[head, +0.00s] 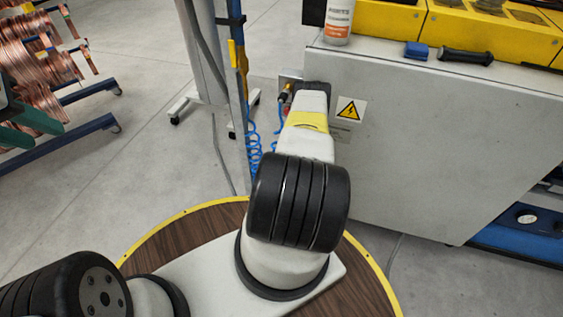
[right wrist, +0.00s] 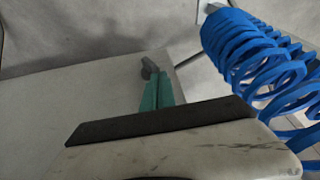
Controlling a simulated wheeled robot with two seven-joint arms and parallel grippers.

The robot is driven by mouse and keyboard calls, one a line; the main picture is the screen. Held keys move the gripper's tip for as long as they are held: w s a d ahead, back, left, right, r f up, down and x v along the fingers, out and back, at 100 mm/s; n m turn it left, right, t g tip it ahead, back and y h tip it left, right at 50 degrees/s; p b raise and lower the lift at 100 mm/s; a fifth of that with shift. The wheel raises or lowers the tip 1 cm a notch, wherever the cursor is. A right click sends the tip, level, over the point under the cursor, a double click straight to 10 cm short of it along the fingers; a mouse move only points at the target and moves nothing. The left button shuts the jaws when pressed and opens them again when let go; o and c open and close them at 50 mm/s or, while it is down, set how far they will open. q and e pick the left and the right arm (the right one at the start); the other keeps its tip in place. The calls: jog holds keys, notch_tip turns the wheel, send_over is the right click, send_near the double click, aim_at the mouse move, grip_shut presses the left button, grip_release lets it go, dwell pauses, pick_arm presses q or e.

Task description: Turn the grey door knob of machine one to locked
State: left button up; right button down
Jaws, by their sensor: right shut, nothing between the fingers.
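The pale grey cabinet side (head: 420,130) stands ahead of me with a yellow warning sign on it. My right arm reaches to its left edge and hides my right gripper in the head view. In the right wrist view my right gripper (right wrist: 158,92) has its green fingers shut together and empty. A small dark grey piece (right wrist: 148,68), perhaps the door knob, shows at the fingertips; I cannot tell whether they touch. My left gripper (head: 18,128) shows as green fingers at the left edge of the head view, partly cut off; its opening is unclear.
A blue coiled hose (right wrist: 255,60) hangs close beside my right gripper. A rack of copper coils (head: 40,55) stands at the left.

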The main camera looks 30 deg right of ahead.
jog(key=s+d+r+t+y, duration=0.2)
jog(key=s+d+r, duration=0.45)
jog(key=s, duration=0.25)
jog(key=w+a+f, duration=0.3)
jog(key=w+f, duration=0.4)
jog(key=f, duration=0.2)
jog(key=shift+w+f+m, duration=0.25)
jog(key=shift+f+m, duration=0.05)
jog(key=shift+f, duration=0.1)
